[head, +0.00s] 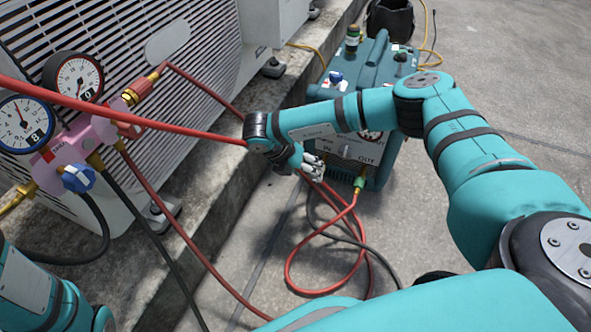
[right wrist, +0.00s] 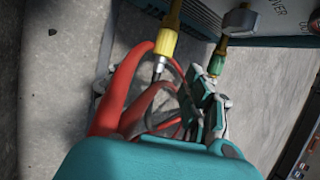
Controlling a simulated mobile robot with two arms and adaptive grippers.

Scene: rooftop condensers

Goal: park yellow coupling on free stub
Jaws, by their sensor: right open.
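The yellow coupling (right wrist: 165,42) shows in the right wrist view, joined to a brass fitting above it, with a metal ferrule and dark hose below. In the head view I cannot make it out; my right wrist covers that spot. My right gripper (head: 312,166) is open at the front of the teal recovery machine (head: 345,185). In the right wrist view its fingers (right wrist: 213,112) are below and right of the yellow coupling, apart from it. A green coupling (right wrist: 217,62) sits on a neighbouring brass fitting. I cannot identify the free stub. My left gripper is out of view.
A pink gauge manifold (head: 88,140) with two dials stands at left before the condenser (head: 150,110). Red hoses (head: 290,262) and dark hoses loop across the concrete. One red hose (head: 120,112) crosses to my right wrist. Open floor lies right of the machine.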

